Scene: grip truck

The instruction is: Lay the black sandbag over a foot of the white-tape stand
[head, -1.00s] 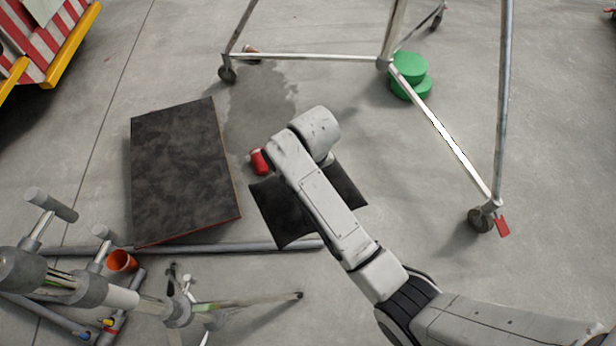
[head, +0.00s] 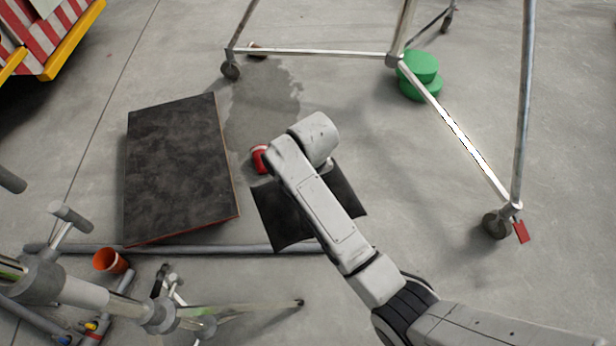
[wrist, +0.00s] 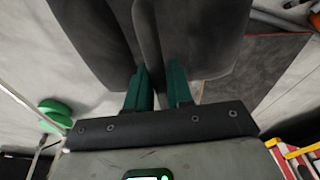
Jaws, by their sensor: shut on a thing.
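The black sandbag (head: 283,217) hangs under my forearm in the head view, its two sides showing either side of the arm. In the wrist view the dark sandbag (wrist: 205,35) fills the top, folded in the middle between the green fingers. My gripper (wrist: 158,88) is shut on it; in the head view the arm hides the fingers. A metal stand (head: 88,290) is at lower left, partly cut off, with a pale leg (head: 240,309) reaching right. A wheeled tube frame at upper right has a bright white stretch (head: 465,142) on one bar. I cannot tell which bears white tape.
A dark board (head: 178,170) lies left of the sandbag. A grey pipe (head: 190,250) crosses the floor below it. An orange cup (head: 110,261), a red can (head: 260,158) and green discs (head: 418,78) are around. A striped cart (head: 45,40) is at upper left. Floor is clear at centre right.

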